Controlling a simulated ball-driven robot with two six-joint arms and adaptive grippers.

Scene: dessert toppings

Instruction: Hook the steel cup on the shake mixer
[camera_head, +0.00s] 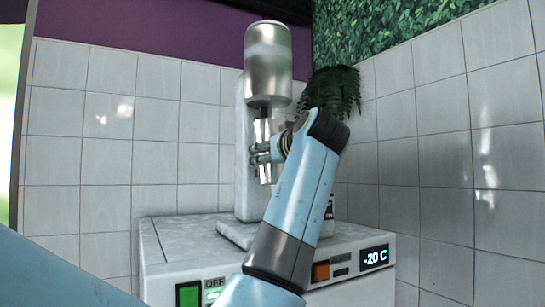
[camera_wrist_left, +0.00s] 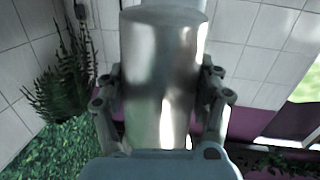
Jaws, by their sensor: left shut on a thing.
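The shake mixer stands on a white machine, with a shiny metal motor head (camera_head: 268,68) on top and a pale upright column (camera_head: 242,170) behind. My left gripper (camera_head: 263,153) is shut on the steel cup (camera_head: 265,174), below the motor head. The cup appears roughly upright in the head view. In the left wrist view the steel cup (camera_wrist_left: 162,85) fills the middle, with a gripper finger on each side. The gripper and wrist hide part of the cup. I cannot tell whether the cup touches the mixer. My right gripper is not in view.
The white freezer-like machine (camera_head: 160,258) below has a green switch, an orange switch and a "-20 C" display (camera_head: 374,257). A dark plant (camera_head: 333,90) hangs behind the mixer on the right. White tiled walls (camera_head: 450,150) close off the corner.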

